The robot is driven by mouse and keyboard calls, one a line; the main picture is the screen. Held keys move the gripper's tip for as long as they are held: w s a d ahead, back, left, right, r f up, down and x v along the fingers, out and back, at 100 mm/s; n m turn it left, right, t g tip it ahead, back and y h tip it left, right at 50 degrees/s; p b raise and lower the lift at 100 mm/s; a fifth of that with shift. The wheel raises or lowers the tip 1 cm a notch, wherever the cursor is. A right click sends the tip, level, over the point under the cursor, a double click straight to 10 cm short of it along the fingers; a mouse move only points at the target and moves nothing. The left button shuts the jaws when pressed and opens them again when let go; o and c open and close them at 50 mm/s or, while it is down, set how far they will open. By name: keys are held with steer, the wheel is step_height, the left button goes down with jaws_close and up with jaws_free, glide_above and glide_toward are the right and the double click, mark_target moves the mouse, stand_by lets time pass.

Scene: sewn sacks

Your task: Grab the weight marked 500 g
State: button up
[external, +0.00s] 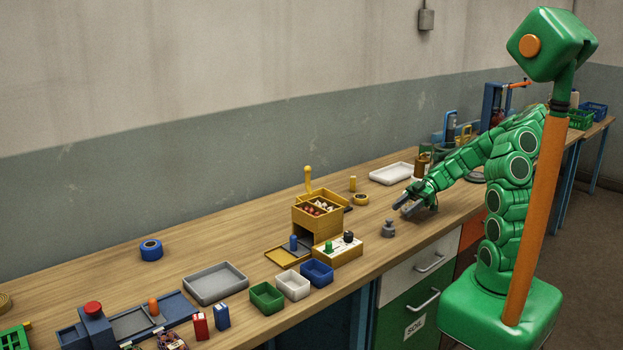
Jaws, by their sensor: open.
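A small grey knobbed weight (388,229) stands upright on the wooden bench near its front edge. Any marking on it is too small to read. A wooden block (338,251) to its left holds a dark knobbed piece (348,237) and a green knobbed piece (328,248); I cannot read marks on them either. My gripper (402,207) is open, low over the bench, behind and slightly to the right of the grey weight and apart from it. Nothing shows between its fingers. The bench beneath the gripper is partly hidden by my arm.
A yellow box (318,216) with small round items stands left of the gripper. Green, white and blue bins (317,273) line the front edge. Bench around the grey weight is clear.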

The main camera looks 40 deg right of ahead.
mark_target(391, 219)
steer(key=shift+x, duration=3.85)
jaws_close()
